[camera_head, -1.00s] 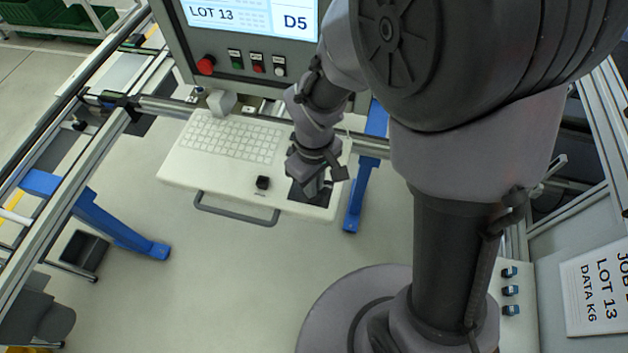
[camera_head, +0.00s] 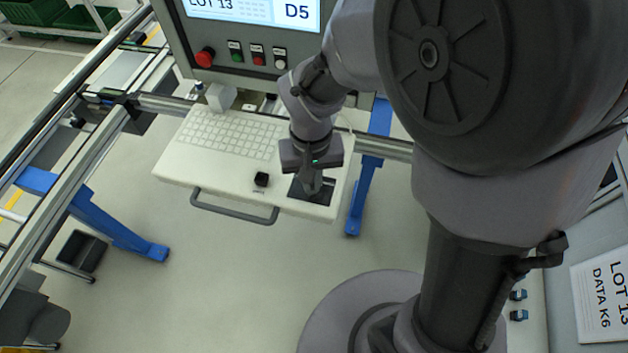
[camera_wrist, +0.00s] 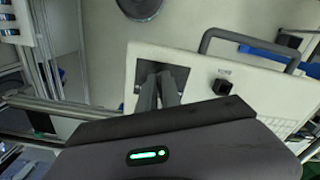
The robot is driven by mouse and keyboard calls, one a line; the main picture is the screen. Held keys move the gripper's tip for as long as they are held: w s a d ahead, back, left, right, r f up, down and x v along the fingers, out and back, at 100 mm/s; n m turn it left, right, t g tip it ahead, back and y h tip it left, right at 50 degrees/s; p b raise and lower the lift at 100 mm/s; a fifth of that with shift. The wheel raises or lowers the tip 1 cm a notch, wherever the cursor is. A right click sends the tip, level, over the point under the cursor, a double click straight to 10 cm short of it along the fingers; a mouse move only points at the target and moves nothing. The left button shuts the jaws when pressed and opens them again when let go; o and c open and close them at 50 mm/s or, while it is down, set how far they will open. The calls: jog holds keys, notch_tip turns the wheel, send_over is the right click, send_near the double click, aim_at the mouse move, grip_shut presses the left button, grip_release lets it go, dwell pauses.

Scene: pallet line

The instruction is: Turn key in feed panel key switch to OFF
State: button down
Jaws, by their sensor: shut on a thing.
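The white feed panel (camera_head: 222,160) with a keyboard sits below the monitor; it also shows in the wrist view (camera_wrist: 205,62). Near its right front corner is a dark square plate (camera_head: 325,192), also in the wrist view (camera_wrist: 180,74). My gripper (camera_head: 312,190) points down at this plate. In the wrist view its fingers (camera_wrist: 160,88) are close together over the plate, shut on the key. The key and its switch are hidden by the fingers, so the key's angle cannot be seen.
A black knob (camera_head: 262,180) stands on the panel left of the plate. A grey handle (camera_head: 235,209) runs along the front edge. Above are a red emergency button (camera_head: 205,57) and several small buttons. Blue frame legs (camera_head: 362,185) stand right of the panel.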

jog(key=m, duration=0.1)
jog(key=m+b, duration=0.1)
jog(key=shift+a+m, duration=0.25)
jog(key=shift+m, duration=0.15)
jog(key=c, duration=1.9)
grip_release()
jog(key=shift+m, duration=0.3)
jog(key=o, duration=0.4)
jog(key=shift+a, duration=0.1)
jog(key=shift+o, duration=0.2)
jog(key=o, duration=0.5)
jog(key=shift+c, duration=0.2)
